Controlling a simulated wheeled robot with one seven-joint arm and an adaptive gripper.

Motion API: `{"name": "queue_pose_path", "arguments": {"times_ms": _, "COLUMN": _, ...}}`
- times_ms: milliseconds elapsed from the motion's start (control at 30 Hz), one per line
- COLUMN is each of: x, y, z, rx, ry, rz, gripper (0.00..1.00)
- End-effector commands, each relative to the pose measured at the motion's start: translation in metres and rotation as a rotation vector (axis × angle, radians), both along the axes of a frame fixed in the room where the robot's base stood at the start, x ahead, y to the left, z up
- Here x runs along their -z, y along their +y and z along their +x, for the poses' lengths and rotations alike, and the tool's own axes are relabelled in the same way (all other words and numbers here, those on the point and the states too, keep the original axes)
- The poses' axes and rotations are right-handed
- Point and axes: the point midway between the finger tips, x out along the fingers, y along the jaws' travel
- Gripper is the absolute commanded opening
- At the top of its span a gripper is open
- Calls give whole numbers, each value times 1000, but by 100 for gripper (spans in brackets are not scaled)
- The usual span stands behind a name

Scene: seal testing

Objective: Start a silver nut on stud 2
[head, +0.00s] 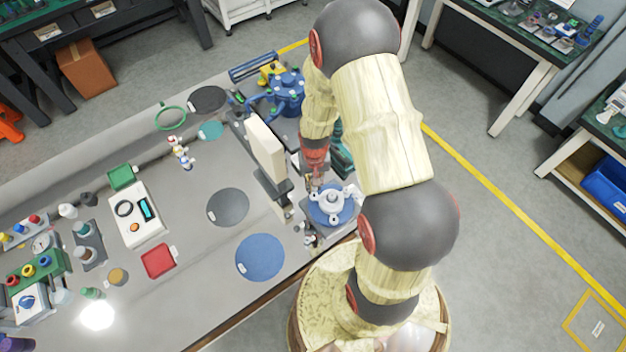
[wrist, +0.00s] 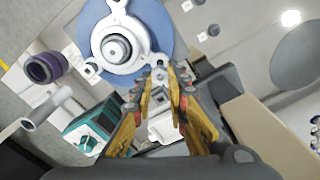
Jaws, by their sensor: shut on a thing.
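My gripper (wrist: 164,88) shows in the wrist view with its orange fingers close together, shut on a small silver piece, probably the silver nut, mostly hidden between the fingertips. The fingertips are at the edge of a pale metal flange (wrist: 109,28) with lugs and a round raised centre. I cannot tell whether the nut touches a stud, nor which lug bears stud 2. In the head view my gripper (head: 314,180) points down just behind the flange (head: 349,196), which sits on a blue round base.
A tall cream block (head: 265,148) on a dark stand is close left of my gripper. A blue round mat (head: 260,257) and a grey round mat (head: 228,207) lie to the left on the bench. A blue valve-like body (head: 287,92) stands behind. A purple ring (wrist: 44,67) is beside the flange.

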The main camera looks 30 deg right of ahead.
Motion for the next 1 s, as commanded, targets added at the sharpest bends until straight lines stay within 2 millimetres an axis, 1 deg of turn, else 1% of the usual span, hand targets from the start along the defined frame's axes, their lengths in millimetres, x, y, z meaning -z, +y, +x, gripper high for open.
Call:
{"name": "queue_pose_path", "arguments": {"times_ms": 33, "x": 10, "y": 0, "z": 0, "rx": 0, "ry": 1, "rz": 0, "gripper": 0}}
{"name": "queue_pose_path", "arguments": {"times_ms": 233, "x": 36, "y": 0, "z": 0, "rx": 0, "ry": 1, "rz": 0, "gripper": 0}}
{"name": "queue_pose_path", "arguments": {"times_ms": 267, "x": 31, "y": 0, "z": 1, "rx": -47, "ry": -1, "rz": -1, "gripper": 0}}
{"name": "queue_pose_path", "arguments": {"times_ms": 333, "x": 29, "y": 1, "z": 1, "rx": -141, "ry": -1, "rz": -1, "gripper": 0}}
{"name": "queue_pose_path", "arguments": {"times_ms": 800, "x": 29, "y": 3, "z": 1, "rx": -741, "ry": 0, "rz": -1, "gripper": 0}}
{"name": "queue_pose_path", "arguments": {"times_ms": 1000, "x": 29, "y": 4, "z": 0, "rx": -941, "ry": 0, "rz": -1, "gripper": 0}}
